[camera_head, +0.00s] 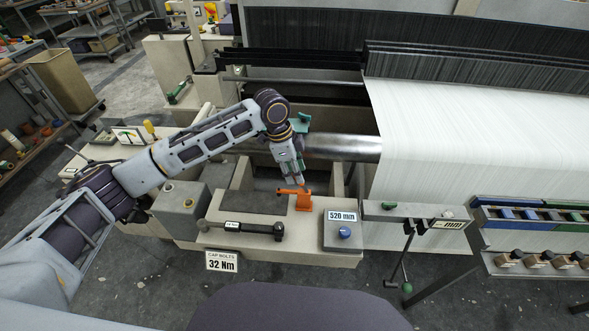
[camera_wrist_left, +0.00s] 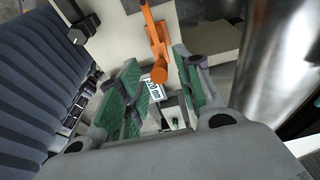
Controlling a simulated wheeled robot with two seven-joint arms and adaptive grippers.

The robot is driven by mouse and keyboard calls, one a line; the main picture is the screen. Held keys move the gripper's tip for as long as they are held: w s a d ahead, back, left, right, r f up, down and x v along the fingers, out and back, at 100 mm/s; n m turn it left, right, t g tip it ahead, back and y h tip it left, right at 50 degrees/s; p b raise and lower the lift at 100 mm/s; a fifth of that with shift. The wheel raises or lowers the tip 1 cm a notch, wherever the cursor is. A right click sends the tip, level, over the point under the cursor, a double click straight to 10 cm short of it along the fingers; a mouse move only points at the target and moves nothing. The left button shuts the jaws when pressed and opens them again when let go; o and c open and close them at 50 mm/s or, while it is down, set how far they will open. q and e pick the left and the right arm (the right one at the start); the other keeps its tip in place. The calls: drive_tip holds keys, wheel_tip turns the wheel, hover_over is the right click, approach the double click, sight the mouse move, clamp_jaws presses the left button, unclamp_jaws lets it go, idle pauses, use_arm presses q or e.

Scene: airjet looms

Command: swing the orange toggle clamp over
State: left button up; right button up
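The orange toggle clamp (camera_head: 300,198) sits on the beige front ledge of the loom, just below my left gripper (camera_head: 292,178) in the head view. In the left wrist view the clamp's orange arm (camera_wrist_left: 153,28) runs down to a rounded orange end (camera_wrist_left: 159,74). That end shows between the two green-padded fingers of my left gripper (camera_wrist_left: 157,78), which are spread apart. I see gaps on both sides of it and cannot tell how far below the fingertips it lies. My right gripper is not in view.
A black-handled torque wrench (camera_head: 240,228) lies left of the clamp, and a grey box with a blue knob (camera_head: 345,233) stands right. A shiny metal roller (camera_head: 343,147) lies behind, close to my left gripper. White cloth (camera_head: 480,145) spans the right.

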use_arm(q)
drive_tip(key=shift+f, duration=0.1)
idle(0.5)
drive_tip(key=c, duration=0.8)
drive_tip(key=shift+o, duration=0.2)
